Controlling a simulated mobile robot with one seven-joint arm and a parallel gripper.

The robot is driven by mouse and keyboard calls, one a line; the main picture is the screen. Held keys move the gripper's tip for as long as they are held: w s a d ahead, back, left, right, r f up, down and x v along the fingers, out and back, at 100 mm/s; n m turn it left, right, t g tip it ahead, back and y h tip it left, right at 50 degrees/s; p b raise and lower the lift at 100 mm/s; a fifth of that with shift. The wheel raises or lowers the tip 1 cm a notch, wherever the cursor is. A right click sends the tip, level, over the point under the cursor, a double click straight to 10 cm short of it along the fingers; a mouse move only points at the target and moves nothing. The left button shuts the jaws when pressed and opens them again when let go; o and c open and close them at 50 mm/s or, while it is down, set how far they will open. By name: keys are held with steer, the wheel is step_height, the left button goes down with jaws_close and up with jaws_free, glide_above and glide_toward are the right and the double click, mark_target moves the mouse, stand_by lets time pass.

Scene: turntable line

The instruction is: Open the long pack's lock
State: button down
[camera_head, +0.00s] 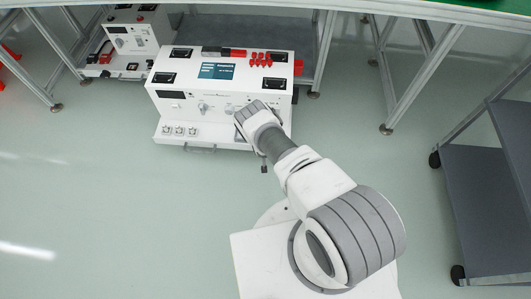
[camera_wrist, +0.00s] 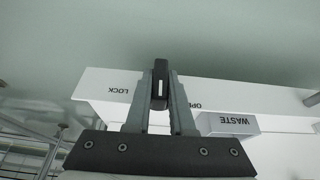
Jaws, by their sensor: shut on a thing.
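The long pack (camera_head: 180,90) is a long white box standing low at the far side in the head view, with its front face toward me. In the wrist view its white panel (camera_wrist: 250,97) carries the words LOCK on the left and OPEN, partly hidden, on the right. Between them stands a dark lock lever (camera_wrist: 160,80) with a white mark, upright in the picture. My gripper (camera_wrist: 161,100) has its two fingers closed on the lever's sides. In the head view my wrist (camera_head: 256,117) covers the front right of the pack, hiding the lever and fingertips.
A block marked WASTE (camera_wrist: 229,123) sits close to the right of the fingers. A second white unit (camera_head: 132,38) stands behind at the left, below the table frame. A grey cart (camera_head: 485,200) stands at the right. The floor between is clear.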

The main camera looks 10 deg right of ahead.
steer(key=c, duration=0.8)
jaws_free()
steer(key=p+v, duration=0.8)
steer(key=v, duration=0.9)
steer(key=shift+r, duration=0.2)
